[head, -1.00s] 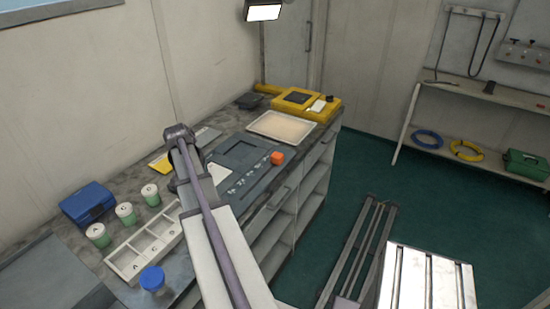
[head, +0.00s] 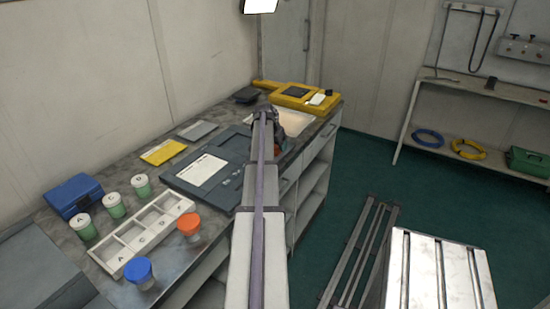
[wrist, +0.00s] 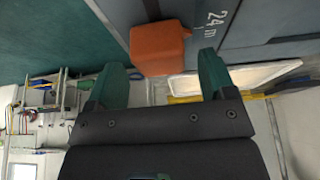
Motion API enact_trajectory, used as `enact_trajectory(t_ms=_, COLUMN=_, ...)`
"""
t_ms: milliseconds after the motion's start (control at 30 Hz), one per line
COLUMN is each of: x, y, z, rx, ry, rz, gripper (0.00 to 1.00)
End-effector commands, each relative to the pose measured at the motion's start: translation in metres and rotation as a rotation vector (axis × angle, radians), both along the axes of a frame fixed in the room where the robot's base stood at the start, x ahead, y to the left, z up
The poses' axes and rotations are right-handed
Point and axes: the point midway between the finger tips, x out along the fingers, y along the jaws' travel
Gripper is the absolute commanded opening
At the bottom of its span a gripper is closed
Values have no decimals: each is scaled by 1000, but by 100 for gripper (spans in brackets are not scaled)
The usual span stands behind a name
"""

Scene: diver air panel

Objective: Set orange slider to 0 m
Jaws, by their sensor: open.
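The orange slider (wrist: 160,47) is a block on the dark panel (wrist: 275,22), beside the "24 m" mark (wrist: 216,20) in the wrist view. My open gripper (wrist: 162,62) has one dark green finger on each side of the block in the picture. I cannot tell whether either finger touches it. In the head view the grey panel (head: 188,185) lies on the bench with a white card (head: 202,170) on its left part. The 0 m mark is not visible.
A pale tray (head: 297,124) and a yellow case (head: 297,95) lie beyond the panel. An orange-lidded jar (head: 188,226), a blue-lidded jar (head: 139,271) and a white divided tray (head: 118,258) stand nearer. The bench drops to open floor on the right.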

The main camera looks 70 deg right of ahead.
Motion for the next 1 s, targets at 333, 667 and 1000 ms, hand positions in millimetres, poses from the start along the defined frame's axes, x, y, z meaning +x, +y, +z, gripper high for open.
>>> enact_trajectory(t_ms=333, x=-1, y=-7, z=-16, rx=0, ry=-1, rz=1, gripper=77)
enact_trajectory(t_ms=667, x=-1, y=-7, z=-16, rx=0, ry=0, rz=1, gripper=47)
enact_trajectory(t_ms=1000, x=-1, y=-7, z=-16, rx=0, ry=0, rz=1, gripper=14)
